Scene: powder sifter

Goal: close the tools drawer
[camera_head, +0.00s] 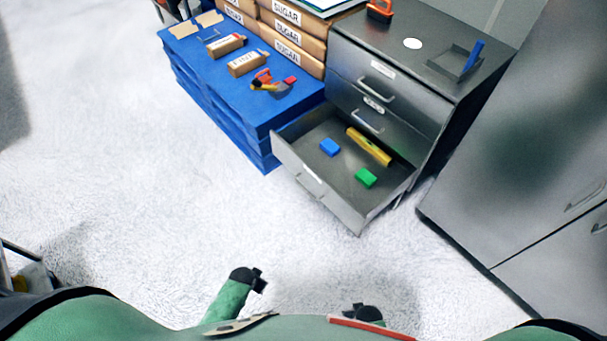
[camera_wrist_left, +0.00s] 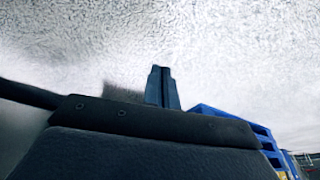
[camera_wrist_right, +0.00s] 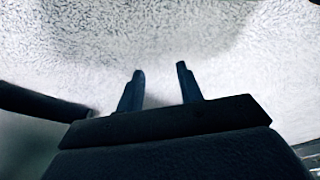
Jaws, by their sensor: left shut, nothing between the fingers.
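The tools drawer (camera_head: 308,182) is the bottom drawer of a grey metal cabinet (camera_head: 438,107) and stands pulled well out. It holds a yellow level (camera_head: 370,147), a blue block (camera_head: 329,147) and a green block (camera_head: 366,177). A bar handle is on its front. My left gripper (camera_head: 260,280) is low in the head view, apart from the drawer; in the left wrist view its fingers (camera_wrist_left: 161,72) are together and empty. My right gripper (camera_head: 356,309) is partly hidden at the bottom of the head view; in the right wrist view its fingers (camera_wrist_right: 160,70) are apart with nothing between.
A blue pallet stack (camera_head: 272,112) with small boxes and tools stands left of the drawer, with sugar bags (camera_head: 295,35) behind. A large grey cabinet (camera_head: 530,150) stands at the right. The white floor (camera_head: 130,160) in front is clear.

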